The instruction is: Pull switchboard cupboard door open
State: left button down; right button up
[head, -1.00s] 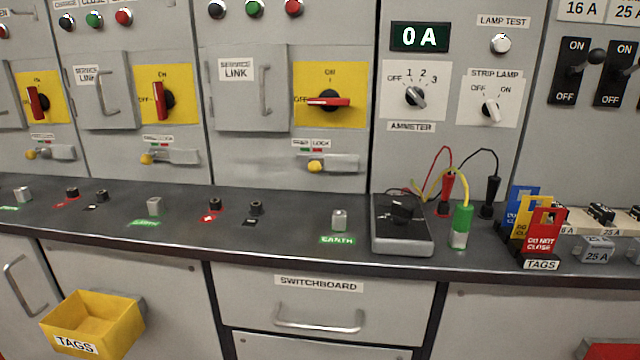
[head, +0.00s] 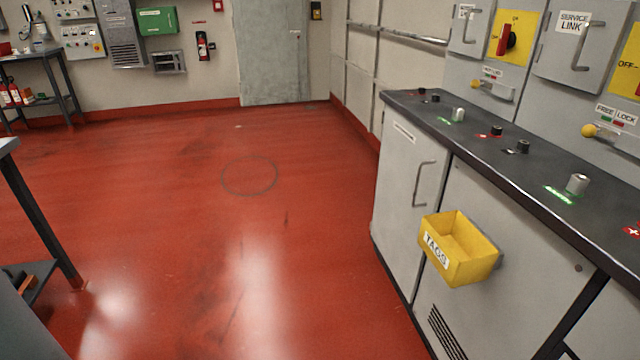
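The switchboard's grey cupboard door (head: 400,190) is at the left end of the bench front, under the dark worktop. It looks shut, flush with the panel beside it. Its upright bar handle (head: 424,184) is near its right edge. A small white label (head: 404,132) is at its top, too small to read. Neither of my grippers is in view, and nothing touches the handle.
A yellow TAGS bin (head: 458,252) sticks out from the panel right of the door. The red floor (head: 240,230) before the door is clear. A dark-legged table (head: 40,220) stands at the left edge. A grey room door (head: 272,50) is at the back.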

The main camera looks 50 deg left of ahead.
aim_at(413, 168)
jog(key=u, duration=1.05)
